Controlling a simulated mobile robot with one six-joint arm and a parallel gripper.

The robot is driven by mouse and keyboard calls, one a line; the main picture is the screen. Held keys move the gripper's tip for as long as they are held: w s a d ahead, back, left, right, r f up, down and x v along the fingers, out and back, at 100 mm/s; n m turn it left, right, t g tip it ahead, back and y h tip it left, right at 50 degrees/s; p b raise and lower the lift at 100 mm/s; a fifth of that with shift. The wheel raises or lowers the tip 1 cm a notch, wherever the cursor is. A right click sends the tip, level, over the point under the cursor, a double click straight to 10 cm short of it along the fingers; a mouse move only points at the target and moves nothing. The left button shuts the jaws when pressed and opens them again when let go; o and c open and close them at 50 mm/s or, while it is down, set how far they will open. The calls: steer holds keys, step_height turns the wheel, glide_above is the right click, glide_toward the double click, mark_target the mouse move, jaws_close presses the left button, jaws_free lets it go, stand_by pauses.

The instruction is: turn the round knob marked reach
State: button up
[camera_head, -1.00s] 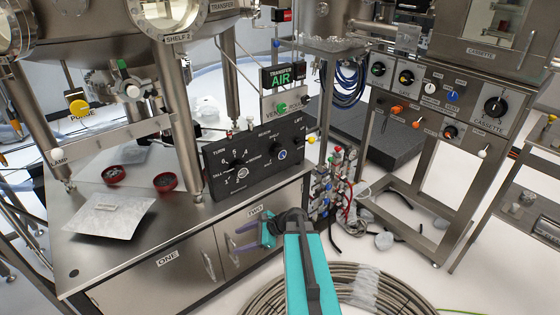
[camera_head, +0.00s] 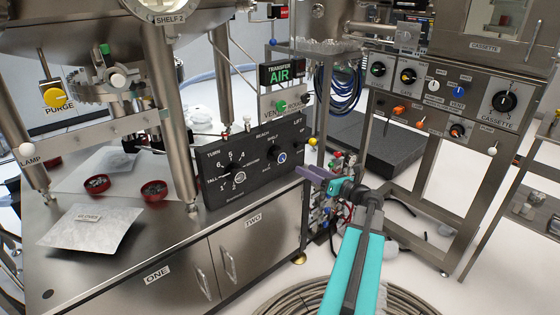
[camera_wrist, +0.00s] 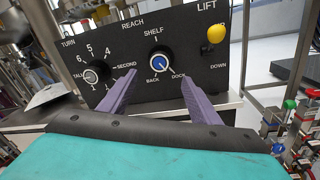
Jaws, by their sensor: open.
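The black control panel (camera_head: 258,162) stands on the steel cabinet. The round reach knob (camera_wrist: 162,60) is black and silver with a blue centre and sits under the word REACH, with SHELF above it, BACK at lower left and DOCK at lower right. It also shows in the head view (camera_head: 282,157). My gripper (camera_wrist: 150,87) is open and empty. Its two purple fingers point at the panel, one below left of the knob and one below right, apart from it. In the head view my gripper (camera_head: 312,175) is right of the panel, in front of it.
On the panel are a TURN knob (camera_wrist: 97,73) at left and a yellow-ended LIFT lever (camera_wrist: 216,34) at right. Several coloured valves and cables (camera_wrist: 285,125) stand to the right. A coiled hose (camera_head: 300,298) lies on the floor.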

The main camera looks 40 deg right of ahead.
mark_target(283, 157)
steer(key=shift+w, duration=0.2)
steer(key=w, duration=0.6)
steer(key=w+b, duration=0.1)
steer(key=w, duration=0.6)
steer(key=shift+w+a, duration=0.2)
steer(key=shift+w, duration=0.05)
steer(key=c, duration=0.9)
steer(key=shift+d, duration=0.15)
steer(key=shift+c, duration=0.5)
